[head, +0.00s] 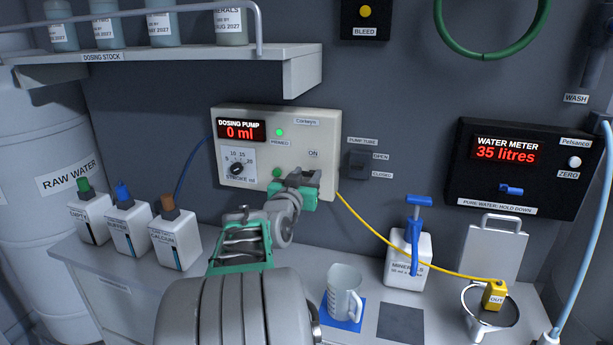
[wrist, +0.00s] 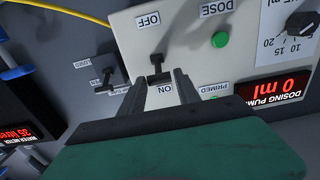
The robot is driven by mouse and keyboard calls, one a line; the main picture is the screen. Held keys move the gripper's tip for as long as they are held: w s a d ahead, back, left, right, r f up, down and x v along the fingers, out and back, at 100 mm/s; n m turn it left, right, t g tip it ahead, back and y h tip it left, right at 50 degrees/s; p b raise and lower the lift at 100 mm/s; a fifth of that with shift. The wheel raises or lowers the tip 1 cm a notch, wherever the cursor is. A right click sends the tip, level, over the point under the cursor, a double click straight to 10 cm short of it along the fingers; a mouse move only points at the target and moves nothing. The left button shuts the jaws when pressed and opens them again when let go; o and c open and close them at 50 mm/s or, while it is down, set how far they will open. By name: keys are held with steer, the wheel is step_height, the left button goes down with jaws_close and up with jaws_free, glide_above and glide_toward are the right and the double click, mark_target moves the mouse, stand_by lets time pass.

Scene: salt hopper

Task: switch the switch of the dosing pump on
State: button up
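The dosing pump (head: 275,150) is a pale box on the back wall. Its red display reads 0 ml, and a green light glows beside it. In the head view my gripper (head: 303,178) covers the pump's switch below the ON label. The upside-down wrist view shows the dark switch (wrist: 157,64) between the OFF label (wrist: 148,19) and the ON label (wrist: 166,89). Its lever points toward OFF. My gripper (wrist: 160,80) is open, with one finger on each side of the switch and gaps between. I cannot tell whether a finger touches it.
A pump tube lever switch (head: 357,163) is on the wall right of the pump; it also shows in the wrist view (wrist: 112,72). A yellow tube (head: 375,233) runs down to the right. A jug (head: 343,292) and several bottles stand on the counter below.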

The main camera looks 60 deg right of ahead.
jaws_close()
steer(key=shift+d+r+y+p, duration=0.1)
steer(key=shift+r+y+p, duration=0.2)
steer(key=shift+y, duration=0.2)
steer(key=shift+o, duration=1.8)
jaws_free()
